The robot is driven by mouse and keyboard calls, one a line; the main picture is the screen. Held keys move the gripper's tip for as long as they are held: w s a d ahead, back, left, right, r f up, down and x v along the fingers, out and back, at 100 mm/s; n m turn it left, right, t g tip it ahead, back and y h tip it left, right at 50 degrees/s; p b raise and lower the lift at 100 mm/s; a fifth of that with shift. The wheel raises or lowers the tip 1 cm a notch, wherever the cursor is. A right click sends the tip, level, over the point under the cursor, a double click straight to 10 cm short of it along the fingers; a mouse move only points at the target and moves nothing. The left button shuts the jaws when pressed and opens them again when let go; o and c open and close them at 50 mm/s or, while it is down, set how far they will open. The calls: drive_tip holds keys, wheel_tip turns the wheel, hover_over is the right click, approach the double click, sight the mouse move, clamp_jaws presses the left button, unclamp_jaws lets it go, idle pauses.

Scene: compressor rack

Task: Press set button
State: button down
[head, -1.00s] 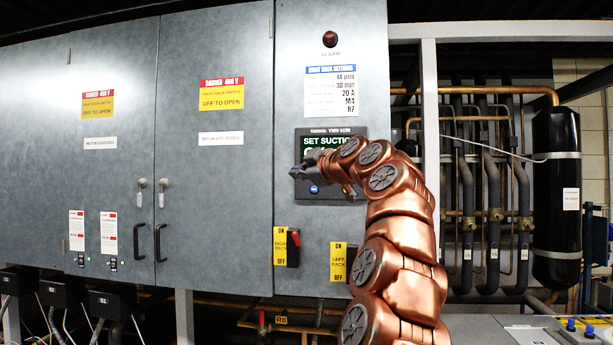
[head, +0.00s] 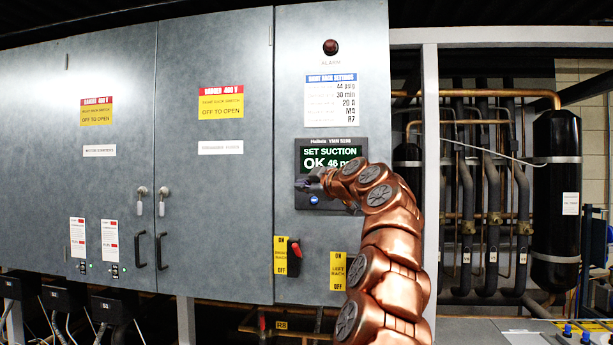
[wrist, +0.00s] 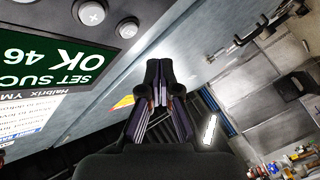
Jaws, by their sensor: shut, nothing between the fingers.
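The controller (head: 331,152) on the grey cabinet door has a green display (head: 328,160) reading "SET SUCTION" and "OK 46". A blue round button (head: 314,200) sits low on its dark face; its label is too small to read. My gripper (head: 303,184) is shut and empty, just above and left of the blue button in the picture. Contact with the panel cannot be told. In the wrist view the display (wrist: 45,48) is upside down, and a grey plus button (wrist: 127,28) and another round button (wrist: 92,13) show left of my shut fingertips (wrist: 159,68). The blue button is not visible there.
Rotary switches with yellow labels, the right rack one (head: 294,254) among them, sit below the controller. A red alarm lamp (head: 330,47) is above. Pipes and a black tank (head: 556,185) stand to the right.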

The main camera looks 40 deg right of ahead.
drive_tip(key=shift+w+d+p, duration=0.75)
drive_tip(key=shift+d+p, duration=0.15)
drive_tip(key=shift+d, duration=0.15)
drive_tip(key=shift+w+d+r+p, duration=0.1)
drive_tip(key=shift+w+d+p, duration=0.25)
drive_tip(key=shift+d+p, duration=0.45)
idle(1.8)
drive_tip(key=shift+a, duration=0.15)
drive_tip(key=shift+s+a+b, duration=0.4)
drive_tip(key=shift+a+b, duration=0.25)
drive_tip(key=shift+b, duration=0.3)
